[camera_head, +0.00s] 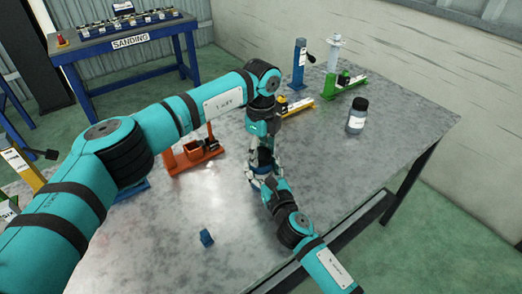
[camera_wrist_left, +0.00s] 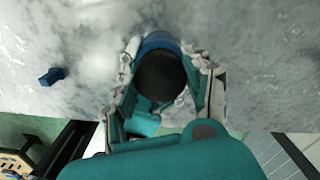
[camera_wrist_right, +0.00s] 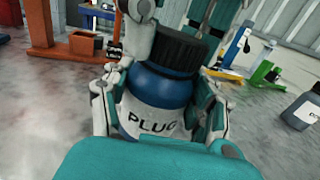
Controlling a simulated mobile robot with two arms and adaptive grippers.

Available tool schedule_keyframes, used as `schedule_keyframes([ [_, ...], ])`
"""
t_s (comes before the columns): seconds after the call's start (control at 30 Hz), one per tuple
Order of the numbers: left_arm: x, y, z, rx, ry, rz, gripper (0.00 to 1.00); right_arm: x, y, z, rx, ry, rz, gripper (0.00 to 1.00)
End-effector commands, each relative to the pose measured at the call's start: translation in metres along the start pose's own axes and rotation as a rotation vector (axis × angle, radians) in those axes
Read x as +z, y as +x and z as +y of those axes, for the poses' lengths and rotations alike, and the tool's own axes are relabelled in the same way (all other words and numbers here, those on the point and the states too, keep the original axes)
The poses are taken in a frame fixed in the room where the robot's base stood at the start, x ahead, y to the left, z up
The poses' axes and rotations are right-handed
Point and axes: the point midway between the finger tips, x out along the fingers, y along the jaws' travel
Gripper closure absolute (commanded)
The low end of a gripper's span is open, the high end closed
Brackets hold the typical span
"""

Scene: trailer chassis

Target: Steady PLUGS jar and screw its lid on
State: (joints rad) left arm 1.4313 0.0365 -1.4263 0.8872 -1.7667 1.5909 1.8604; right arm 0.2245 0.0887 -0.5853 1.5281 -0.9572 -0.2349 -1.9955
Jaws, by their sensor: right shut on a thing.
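The PLUGS jar (camera_wrist_right: 158,88) is blue with a white label and stands upright in the right wrist view. A black lid (camera_wrist_right: 180,48) sits on top of it; how tightly it is seated I cannot tell. My right gripper (camera_wrist_right: 158,105) is shut on the jar body from the side. My left gripper (camera_wrist_left: 165,72) reaches down from above, its fingers on either side of the lid and looking slightly apart from it. In the head view the jar is mostly hidden between the grippers.
A dark jar with a pale label (camera_head: 357,115) stands at the right of the metal table (camera_head: 330,190). A small blue block (camera_head: 206,237) lies near the front. Orange (camera_head: 190,157), yellow (camera_head: 296,106) and green (camera_head: 342,85) stands are behind. A blue SANDING bench (camera_head: 130,42) is farther back.

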Motion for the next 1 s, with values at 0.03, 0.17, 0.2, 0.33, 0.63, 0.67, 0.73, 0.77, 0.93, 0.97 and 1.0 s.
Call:
schedule_keyframes([
  [0.03, -0.0001, -0.0003, -0.0002, -0.001, 0.000, 0.000, 0.65, 0.0000, 0.0000, 0.0001, 0.000, 0.000, 0.000, 1.00],
  [0.17, -0.0001, -0.0003, -0.0002, -0.001, 0.000, 0.000, 0.81, 0.0000, 0.0000, 0.0001, 0.000, 0.000, 0.000, 1.00],
  [0.2, -0.0002, -0.0004, -0.0003, -0.001, 0.000, 0.000, 0.87, 0.0000, 0.0000, 0.0002, 0.000, 0.000, 0.000, 1.00],
  [0.33, -0.0001, -0.0005, -0.0003, -0.001, 0.020, 0.000, 0.90, 0.0000, -0.0001, 0.0002, 0.000, 0.000, 0.000, 1.00],
  [0.63, 0.0005, -0.0006, -0.0007, -0.002, 0.590, -0.002, 0.90, 0.0000, -0.0001, 0.0003, 0.001, 0.000, 0.000, 1.00],
  [0.67, 0.0004, -0.0007, -0.0008, -0.003, 0.664, -0.002, 0.90, 0.0000, -0.0001, 0.0003, 0.001, 0.000, 0.000, 1.00],
  [0.73, 0.0003, -0.0005, -0.0007, -0.002, 0.839, -0.001, 0.90, 0.0000, -0.0001, 0.0003, 0.001, 0.000, 0.000, 1.00],
  [0.77, 0.0004, -0.0003, -0.0006, -0.002, 0.914, -0.001, 0.90, 0.0000, -0.0001, 0.0003, 0.001, 0.000, 0.000, 1.00],
  [0.93, 0.0004, 0.0001, -0.0006, -0.001, 1.338, -0.001, 0.90, -0.0001, -0.0001, 0.0004, 0.001, 0.001, 0.000, 1.00],
  [0.97, 0.0004, 0.0002, -0.0007, -0.001, 1.413, -0.001, 0.90, -0.0001, -0.0001, 0.0004, 0.001, 0.001, 0.000, 1.00],
  [1.0, 0.0004, 0.0003, -0.0007, -0.001, 1.513, -0.001, 0.90, -0.0001, -0.0001, 0.0004, 0.001, 0.001, 0.000, 1.00],
])
